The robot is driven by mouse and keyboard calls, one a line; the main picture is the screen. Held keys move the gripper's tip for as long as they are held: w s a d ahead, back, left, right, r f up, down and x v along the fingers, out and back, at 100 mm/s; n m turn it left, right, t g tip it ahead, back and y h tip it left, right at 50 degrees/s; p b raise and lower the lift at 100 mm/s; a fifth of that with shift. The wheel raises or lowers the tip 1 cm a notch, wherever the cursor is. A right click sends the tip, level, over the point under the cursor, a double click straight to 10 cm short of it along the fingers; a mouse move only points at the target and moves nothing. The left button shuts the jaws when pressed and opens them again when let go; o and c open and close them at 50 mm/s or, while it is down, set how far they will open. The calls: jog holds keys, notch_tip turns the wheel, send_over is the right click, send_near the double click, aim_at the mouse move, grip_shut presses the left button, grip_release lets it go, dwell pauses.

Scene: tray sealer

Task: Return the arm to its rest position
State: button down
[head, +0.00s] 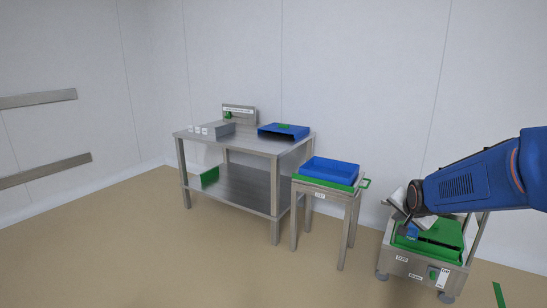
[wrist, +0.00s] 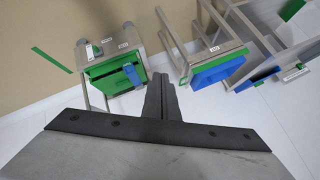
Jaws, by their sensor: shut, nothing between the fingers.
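My blue arm (head: 475,183) reaches in from the right edge of the head view. My gripper (wrist: 161,80) is shut and empty, its two dark fingers together in the middle of the wrist view. In the head view my gripper (head: 402,208) is in front of the wheeled steel cart with the green top (head: 450,236) and hides part of it. The cart's green top also shows in the wrist view (wrist: 104,75), left of the fingers, with a blue part (wrist: 132,76) on it. I cannot tell the height of the gripper above the cart.
A small steel stand (head: 354,207) holds a blue tray (head: 330,171) left of the cart. Further left is a steel table (head: 245,144) with a blue tray-like piece (head: 284,131) and a grey box (head: 215,129). A green floor strip (head: 499,295) lies at right. The front floor is clear.

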jog(key=s+a+n+g, duration=0.1)
jog(key=s+a+n, duration=0.2)
jog(key=s, duration=0.9)
jog(key=s+a+n+g+y, duration=0.1)
jog(key=s+a+n, duration=0.3)
jog(key=s, duration=0.7)
jog(key=s+a+n+g+y, duration=0.1)
jog(key=s+a+n+g, duration=0.1)
jog(key=s, duration=1)
jog(key=a+n, duration=0.1)
jog(key=a, duration=0.1)
jog(key=shift+s+a, duration=0.3)
jog(key=shift+a, duration=0.05)
